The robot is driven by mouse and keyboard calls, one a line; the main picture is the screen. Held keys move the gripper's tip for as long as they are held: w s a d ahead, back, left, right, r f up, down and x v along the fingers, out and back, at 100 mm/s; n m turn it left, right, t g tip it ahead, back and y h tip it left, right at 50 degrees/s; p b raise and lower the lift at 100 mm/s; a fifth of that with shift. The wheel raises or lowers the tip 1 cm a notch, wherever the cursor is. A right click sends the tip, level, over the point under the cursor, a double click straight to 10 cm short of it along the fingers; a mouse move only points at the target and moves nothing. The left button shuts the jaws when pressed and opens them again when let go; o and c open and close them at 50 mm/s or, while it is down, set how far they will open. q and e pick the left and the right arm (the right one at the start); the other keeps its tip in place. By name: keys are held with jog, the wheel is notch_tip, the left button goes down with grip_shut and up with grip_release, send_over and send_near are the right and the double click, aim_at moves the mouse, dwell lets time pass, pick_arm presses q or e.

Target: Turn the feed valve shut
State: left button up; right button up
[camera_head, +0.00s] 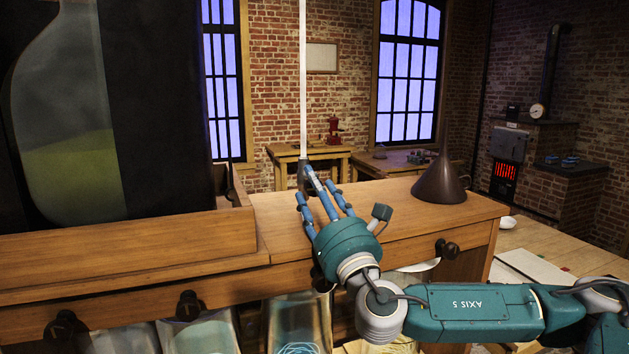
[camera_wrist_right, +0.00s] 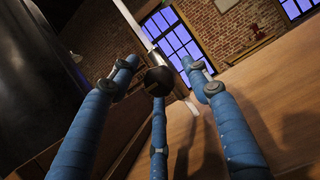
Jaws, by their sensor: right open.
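A dark round knob (camera_wrist_right: 158,80), which looks like the feed valve, shows between my fingers in the right wrist view. In the head view a dark fitting (camera_head: 303,176) sits at the foot of a thin pale vertical tube (camera_head: 303,80), just beyond my fingertips. My right gripper (camera_head: 319,188) is open, its blue fingers spread around the knob; the wrist view (camera_wrist_right: 160,75) shows them on either side and below. I cannot tell whether any finger touches it. My left gripper is not in view.
A large glass jar (camera_head: 70,150) with greenish liquid stands in a wooden tray (camera_head: 235,222) at left. A dark cone (camera_head: 440,180) stands on the wooden bench top (camera_head: 400,215) at right. Dark knobs, including one at the right (camera_head: 446,249), line the bench front.

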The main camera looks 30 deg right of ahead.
jog(key=shift+w+r, duration=0.2)
jog(key=shift+w, duration=0.15)
jog(key=shift+c, duration=0.2)
jog(key=c, duration=1.1)
